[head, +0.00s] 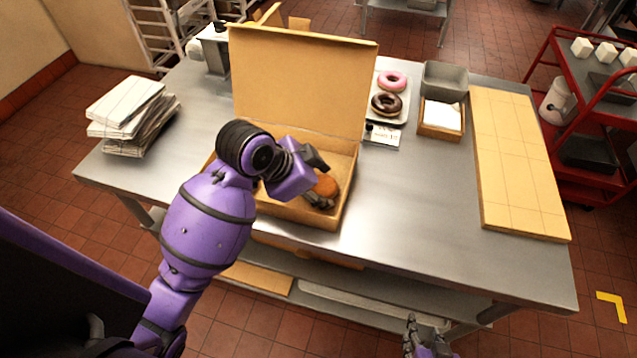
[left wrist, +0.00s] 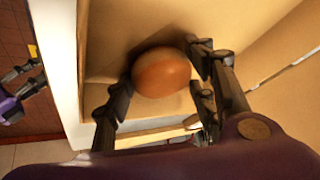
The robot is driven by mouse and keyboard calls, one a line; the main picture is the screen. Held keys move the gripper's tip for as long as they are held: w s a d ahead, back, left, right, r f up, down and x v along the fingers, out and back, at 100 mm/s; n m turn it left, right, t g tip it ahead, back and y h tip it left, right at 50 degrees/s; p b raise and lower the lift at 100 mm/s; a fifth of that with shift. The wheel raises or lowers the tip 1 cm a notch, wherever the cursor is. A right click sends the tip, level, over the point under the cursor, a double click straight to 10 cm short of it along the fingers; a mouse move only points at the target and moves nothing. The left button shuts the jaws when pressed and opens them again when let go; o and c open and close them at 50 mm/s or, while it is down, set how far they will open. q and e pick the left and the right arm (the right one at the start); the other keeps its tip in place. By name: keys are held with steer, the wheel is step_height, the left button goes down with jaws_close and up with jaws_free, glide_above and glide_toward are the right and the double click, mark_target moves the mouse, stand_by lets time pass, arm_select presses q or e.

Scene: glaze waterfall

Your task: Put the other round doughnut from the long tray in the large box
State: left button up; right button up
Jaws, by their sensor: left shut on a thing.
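My left gripper (head: 322,188) is inside the large box (head: 345,200), a brown cardboard box with its lid raised at the back. It is shut on a round doughnut (head: 327,184), plain and golden brown. In the left wrist view the round doughnut (left wrist: 162,72) sits between the fingers, over the box floor. I cannot tell whether it touches the floor. A white tray (head: 405,118) behind the box, to its right, holds a pink ring doughnut (head: 393,80) and a chocolate ring doughnut (head: 386,104). My right gripper (head: 425,330) is empty and looks open, in front of the table.
A grey bin (head: 445,78) and a small box with white paper (head: 440,118) stand right of the tray. A long wooden board (head: 515,160) lies at the right. Stacked folded cartons (head: 128,112) are at the left. The steel table is clear at front right.

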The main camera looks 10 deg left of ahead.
arm_select(q)
steer(key=shift+f, duration=0.2)
steer(key=o, duration=1.2)
steer(key=shift+w+d+f, duration=0.1)
steer(key=shift+d, duration=0.05)
steer(key=shift+r, duration=0.25)
steer(key=v, duration=1.2)
steer(key=shift+r, duration=0.15)
steer(key=shift+w, duration=0.1)
